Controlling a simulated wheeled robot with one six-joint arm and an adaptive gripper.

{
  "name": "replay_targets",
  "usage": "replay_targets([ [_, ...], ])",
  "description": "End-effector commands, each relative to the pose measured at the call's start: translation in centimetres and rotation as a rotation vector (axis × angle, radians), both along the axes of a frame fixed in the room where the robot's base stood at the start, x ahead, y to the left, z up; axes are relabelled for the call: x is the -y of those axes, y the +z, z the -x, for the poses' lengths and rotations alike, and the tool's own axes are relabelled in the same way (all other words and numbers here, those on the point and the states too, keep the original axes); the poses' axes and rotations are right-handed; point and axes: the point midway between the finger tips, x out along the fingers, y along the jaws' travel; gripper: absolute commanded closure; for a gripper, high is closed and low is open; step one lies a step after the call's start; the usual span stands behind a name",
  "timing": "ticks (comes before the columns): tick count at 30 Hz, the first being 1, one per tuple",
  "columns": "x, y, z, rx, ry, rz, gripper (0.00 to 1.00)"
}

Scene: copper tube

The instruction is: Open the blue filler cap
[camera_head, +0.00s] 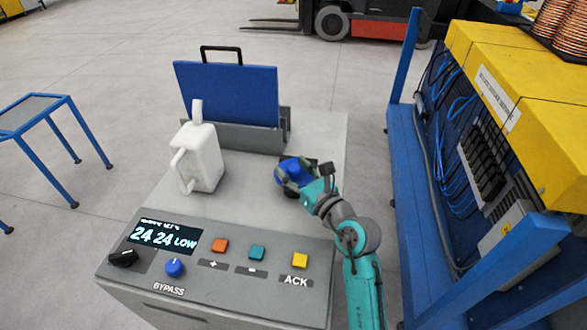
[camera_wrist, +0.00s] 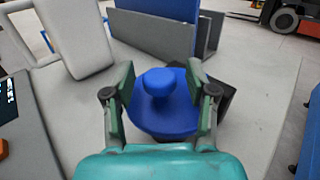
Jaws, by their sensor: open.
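The blue filler cap (camera_wrist: 163,108) is a round disc with a raised knob on top, seen in the middle of the wrist view. In the head view the cap (camera_head: 291,170) sits on the grey machine top, partly hidden by my gripper. My gripper (camera_wrist: 157,82) is open, with one finger on each side of the cap's knob. Gaps show between the fingers and the knob. In the head view my gripper (camera_head: 303,172) reaches in from the lower right, at the cap. A dark part shows beside and behind the cap; its shape is mostly hidden.
A white jug (camera_head: 204,158) stands left of the cap. A blue panel with a black handle (camera_head: 228,95) stands in a grey holder behind. The control panel (camera_head: 220,262) with buttons and display is in front. A blue and yellow rack (camera_head: 410,190) stands close on the right.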

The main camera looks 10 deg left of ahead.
Motion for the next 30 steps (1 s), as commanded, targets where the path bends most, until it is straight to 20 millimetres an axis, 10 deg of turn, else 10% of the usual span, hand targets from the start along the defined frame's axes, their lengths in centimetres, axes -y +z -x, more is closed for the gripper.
replay_targets([
  [8,-0.12,0.02,-0.12,0.0,0.0,0.0,0.43],
  [15,-0.12,0.01,-0.11,0.0,0.0,0.0,0.98],
  [30,0.62,0.35,-0.3,0.003,-0.001,0.0,1.0],
])
